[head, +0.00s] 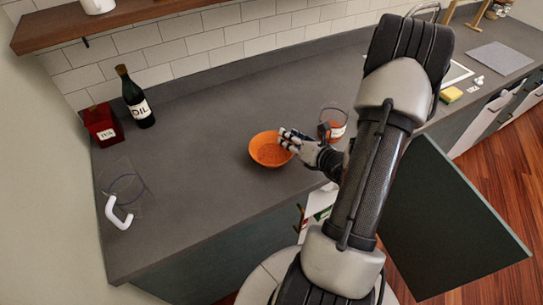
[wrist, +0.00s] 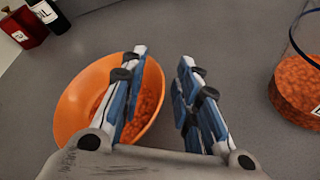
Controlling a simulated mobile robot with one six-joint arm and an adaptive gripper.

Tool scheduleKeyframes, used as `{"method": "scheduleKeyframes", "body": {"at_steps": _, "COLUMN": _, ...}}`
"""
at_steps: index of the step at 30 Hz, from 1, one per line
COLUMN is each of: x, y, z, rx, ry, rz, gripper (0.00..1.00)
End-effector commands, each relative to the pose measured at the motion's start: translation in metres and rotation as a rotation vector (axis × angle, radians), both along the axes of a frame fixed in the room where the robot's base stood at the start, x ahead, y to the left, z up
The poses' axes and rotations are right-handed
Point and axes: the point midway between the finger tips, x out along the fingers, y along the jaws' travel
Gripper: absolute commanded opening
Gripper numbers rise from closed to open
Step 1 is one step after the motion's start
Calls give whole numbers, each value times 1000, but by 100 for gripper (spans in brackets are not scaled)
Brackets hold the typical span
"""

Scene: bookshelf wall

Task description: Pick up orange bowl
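The orange bowl (head: 268,153) stands upright on the grey counter, with orange grainy food inside. In the wrist view the bowl (wrist: 85,88) is at left, partly covered by my left finger. My gripper (head: 287,139) is at the bowl's right side in the head view. In the wrist view my gripper (wrist: 163,57) has its fingers apart. The left finger is over the bowl's inside and the right finger is outside it, with the bowl's right rim between them. No firm contact with the rim shows.
A glass jar with orange contents (head: 337,128) stands close to the right of my gripper. An oil bottle (head: 137,100) and a red tea box (head: 102,126) stand at the back left. A clear pitcher with a white handle (head: 118,213) is at the front left. The counter around the bowl's left is clear.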

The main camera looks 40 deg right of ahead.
Motion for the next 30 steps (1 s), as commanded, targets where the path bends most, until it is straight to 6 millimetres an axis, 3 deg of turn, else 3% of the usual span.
{"method": "scheduleKeyframes", "body": {"at_steps": 8, "x": 3, "y": -1, "z": -1, "rx": 0, "ry": 0, "rz": -2, "gripper": 29}}
{"method": "scheduleKeyframes", "body": {"at_steps": 21, "x": 3, "y": -1, "z": -1, "rx": 0, "ry": 0, "rz": -2, "gripper": 0}}
{"method": "scheduleKeyframes", "body": {"at_steps": 30, "x": 3, "y": -1, "z": -1, "rx": 1, "ry": 0, "rz": -1, "gripper": 0}}
